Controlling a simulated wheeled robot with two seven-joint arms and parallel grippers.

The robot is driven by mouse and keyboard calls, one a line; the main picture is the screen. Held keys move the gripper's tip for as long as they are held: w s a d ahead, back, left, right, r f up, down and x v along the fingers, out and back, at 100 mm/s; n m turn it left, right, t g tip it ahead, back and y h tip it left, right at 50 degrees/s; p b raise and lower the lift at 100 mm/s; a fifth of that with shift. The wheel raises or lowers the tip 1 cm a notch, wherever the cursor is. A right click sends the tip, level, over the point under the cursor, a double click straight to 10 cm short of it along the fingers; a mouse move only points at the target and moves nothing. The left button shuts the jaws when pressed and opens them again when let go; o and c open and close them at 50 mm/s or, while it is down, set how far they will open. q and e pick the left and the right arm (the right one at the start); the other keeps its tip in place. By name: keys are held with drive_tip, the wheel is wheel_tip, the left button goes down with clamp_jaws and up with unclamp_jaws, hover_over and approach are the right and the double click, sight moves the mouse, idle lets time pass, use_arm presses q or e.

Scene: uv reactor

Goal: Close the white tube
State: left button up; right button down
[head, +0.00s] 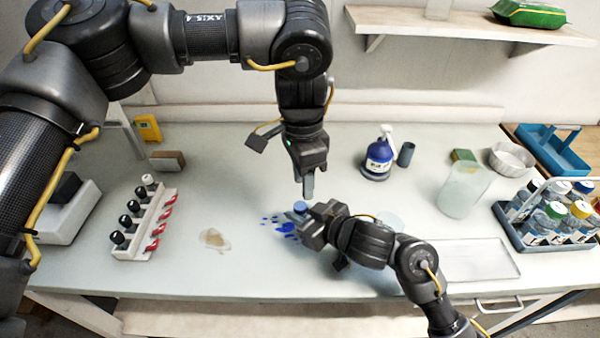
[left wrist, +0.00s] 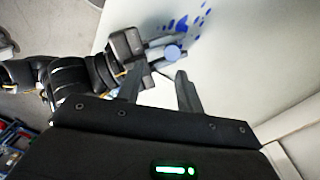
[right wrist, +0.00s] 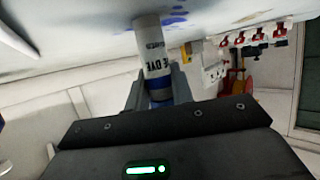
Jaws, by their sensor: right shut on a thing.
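A white tube (right wrist: 155,55) with dark lettering ending in "DYE" shows in the right wrist view, its blue end nearest my right gripper (right wrist: 158,88). That gripper is shut on it near the blue end. In the head view, the tube's round blue top (head: 300,206) shows at the tips of my right gripper (head: 310,222), and it also shows in the left wrist view (left wrist: 173,52). My left gripper (head: 308,188) points down just above and beside the blue top. In the left wrist view its fingers (left wrist: 159,76) are apart and empty. Whether the top is seated cannot be told.
Blue splashes (head: 283,228) mark the table around the tube. A blue spray bottle (head: 378,158), a beaker (head: 462,190) and a bottle caddy (head: 550,235) stand right.

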sight(300, 205)
use_arm(q)
drive_tip(key=n, duration=0.1)
drive_tip(key=w+n, duration=0.1)
drive_tip(key=n, duration=0.1)
drive_tip(key=shift+a+t, duration=0.2)
drive_tip(key=shift+t, duration=0.2)
drive_tip(key=shift+w+n, duration=0.15)
drive_tip(key=shift+n, duration=0.95)
drive_tip(key=shift+f, duration=0.1)
drive_tip(key=shift+f, duration=4)
drive_tip(key=shift+c, duration=0.3)
drive_tip(key=shift+a, duration=0.1)
drive_tip(key=c, duration=0.7)
drive_tip(key=o, duration=1)
drive_tip(key=shift+r, duration=0.15)
